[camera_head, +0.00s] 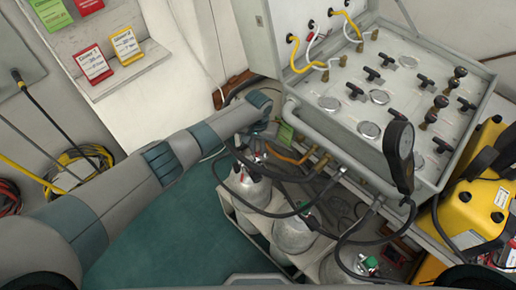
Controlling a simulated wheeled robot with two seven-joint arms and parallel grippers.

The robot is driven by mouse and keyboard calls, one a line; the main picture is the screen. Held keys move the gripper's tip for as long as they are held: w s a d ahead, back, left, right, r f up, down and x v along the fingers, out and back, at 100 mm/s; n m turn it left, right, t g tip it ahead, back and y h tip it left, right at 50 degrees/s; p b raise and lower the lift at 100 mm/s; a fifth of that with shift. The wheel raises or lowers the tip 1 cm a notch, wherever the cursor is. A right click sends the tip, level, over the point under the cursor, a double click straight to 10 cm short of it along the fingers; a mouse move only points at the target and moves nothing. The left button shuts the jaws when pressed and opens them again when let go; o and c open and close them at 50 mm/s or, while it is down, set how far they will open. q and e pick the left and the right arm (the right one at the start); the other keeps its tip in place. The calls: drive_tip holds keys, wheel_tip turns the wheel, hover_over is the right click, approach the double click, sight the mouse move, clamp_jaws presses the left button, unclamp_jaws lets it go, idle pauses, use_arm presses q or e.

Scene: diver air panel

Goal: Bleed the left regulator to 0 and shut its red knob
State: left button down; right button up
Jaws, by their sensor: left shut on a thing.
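My left arm reaches in from the left, and its gripper (246,143) points down at the valve on top of the left gas cylinder (247,188). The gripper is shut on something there. The fingertips are small and partly hidden among hoses. A bit of the red knob (257,159) shows right at the fingers, so it appears to be the thing held. The left regulator is crowded by hoses, and I cannot read its pressure. A large round black gauge (399,152) stands in front of the panel, its face unreadable. My right gripper is not in view.
Two more cylinders, a middle one (293,233) and a right one (345,268) with a green knob (371,263), stand in the rack. Black hoses loop over them. The air panel (345,75) with valves and gauges is above. Yellow cases (468,211) stand right.

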use_arm(q)
drive_tip(key=m, duration=0.6)
drive_tip(key=m+b, duration=0.1)
drive_tip(key=m, duration=0.4)
drive_tip(key=shift+m, duration=0.3)
drive_tip(key=m, duration=0.3)
drive_tip(key=shift+m+b, duration=0.7)
drive_tip(key=shift+m, duration=1.5)
drive_tip(key=c, duration=1.7)
unclamp_jaws()
drive_tip(key=shift+o, duration=0.2)
drive_tip(key=shift+r, duration=0.1)
